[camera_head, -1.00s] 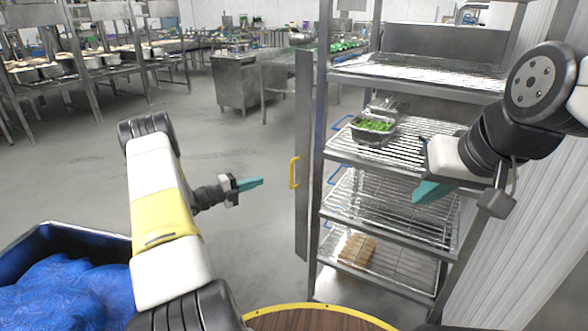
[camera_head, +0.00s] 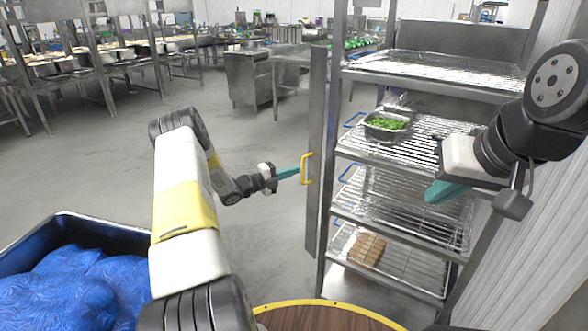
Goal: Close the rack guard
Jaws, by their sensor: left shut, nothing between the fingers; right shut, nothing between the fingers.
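The rack (camera_head: 420,61) is a steel frame with several wire shelves, at the right. Its guard (camera_head: 317,150) is a tall narrow grey panel at the rack's left side, seen nearly edge-on and swung open, with a yellow handle (camera_head: 307,168). My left gripper (camera_head: 296,172) is shut and empty, with its teal fingertips just left of the yellow handle; whether they touch it I cannot tell. My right gripper (camera_head: 436,191) is shut and empty, in front of the rack's middle shelves. The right arm hides part of those shelves.
A metal tray of green vegetables (camera_head: 386,125) sits on a shelf. Brown blocks (camera_head: 363,249) lie on a lower shelf. A dark bin (camera_head: 110,230) with blue bags stands at lower left. A yellow-rimmed round wooden surface (camera_head: 325,318) is at the bottom. The floor left of the guard is clear.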

